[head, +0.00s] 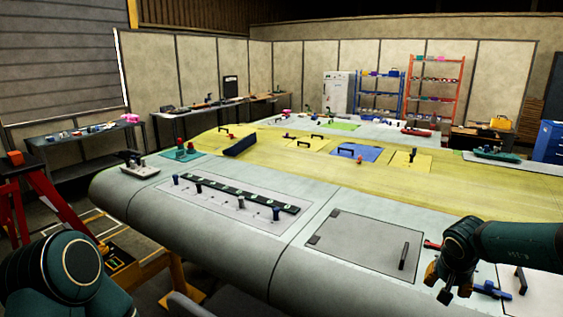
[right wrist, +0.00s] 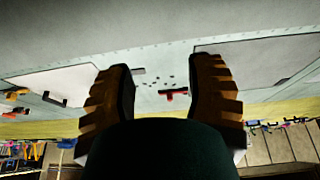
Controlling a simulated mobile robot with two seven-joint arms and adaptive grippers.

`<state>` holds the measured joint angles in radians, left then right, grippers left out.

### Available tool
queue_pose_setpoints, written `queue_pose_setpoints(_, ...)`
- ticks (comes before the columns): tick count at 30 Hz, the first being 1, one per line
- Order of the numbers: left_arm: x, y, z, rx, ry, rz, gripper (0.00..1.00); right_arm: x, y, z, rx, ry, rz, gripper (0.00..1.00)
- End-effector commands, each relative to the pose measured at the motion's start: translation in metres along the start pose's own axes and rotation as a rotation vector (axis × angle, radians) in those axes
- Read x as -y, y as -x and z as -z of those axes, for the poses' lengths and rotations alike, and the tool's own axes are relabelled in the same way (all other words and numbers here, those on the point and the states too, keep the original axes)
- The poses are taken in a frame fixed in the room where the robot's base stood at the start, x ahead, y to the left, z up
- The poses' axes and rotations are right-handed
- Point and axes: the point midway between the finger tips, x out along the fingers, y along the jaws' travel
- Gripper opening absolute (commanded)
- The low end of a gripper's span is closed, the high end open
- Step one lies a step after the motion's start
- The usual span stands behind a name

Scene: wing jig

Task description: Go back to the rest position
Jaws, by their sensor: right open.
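My right gripper (head: 441,285) hangs at the lower right of the head view, over the near right part of the wing panel (head: 290,262). In the right wrist view its two ribbed orange-brown fingers (right wrist: 164,75) are spread apart with nothing between them but the wing surface beyond. A small red item (right wrist: 173,95) lies on the wing and shows between the fingers, apart from them. My left arm shows only as a dark green link at the lower left of the head view; its gripper is out of the picture.
A closed hatch with a handle (head: 363,246) lies left of my right gripper. A blue tool (head: 491,290) lies just right of it. A dark strip (head: 240,194) with several pegs sits on the near wing. A red stand (head: 62,215) is at the left. Shelves (head: 437,90) stand far back.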

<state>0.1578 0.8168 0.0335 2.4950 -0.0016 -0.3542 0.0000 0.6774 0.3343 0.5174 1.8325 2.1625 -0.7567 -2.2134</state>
Motion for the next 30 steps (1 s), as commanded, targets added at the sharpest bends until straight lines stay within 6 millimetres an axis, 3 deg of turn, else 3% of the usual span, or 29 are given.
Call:
queue_pose_setpoints(1,0.003,-0.008,-0.001,0.0,-0.001,0.0,0.47,0.005,-0.022,-0.014,-0.001,0.01,-0.016,0.53)
queue_pose_setpoints(8,0.009,-0.027,-0.005,0.003,-0.002,0.002,0.47,0.025,-0.083,-0.05,-0.073,0.034,-0.05,0.53)
queue_pose_setpoints(14,0.017,-0.047,-0.009,0.006,-0.001,0.005,0.47,0.062,-0.142,-0.105,-0.129,0.088,0.009,0.53)
queue_pose_setpoints(20,0.025,-0.069,-0.013,0.008,-0.001,0.008,0.47,0.106,-0.19,-0.183,-0.112,0.154,0.147,0.53)
queue_pose_setpoints(24,0.03,-0.084,-0.015,0.011,-0.001,0.01,0.47,0.133,-0.214,-0.254,-0.036,0.204,0.264,0.53)
queue_pose_setpoints(30,0.037,-0.103,-0.019,0.013,-0.001,0.013,0.47,0.15,-0.231,-0.362,0.151,0.268,0.397,0.53)
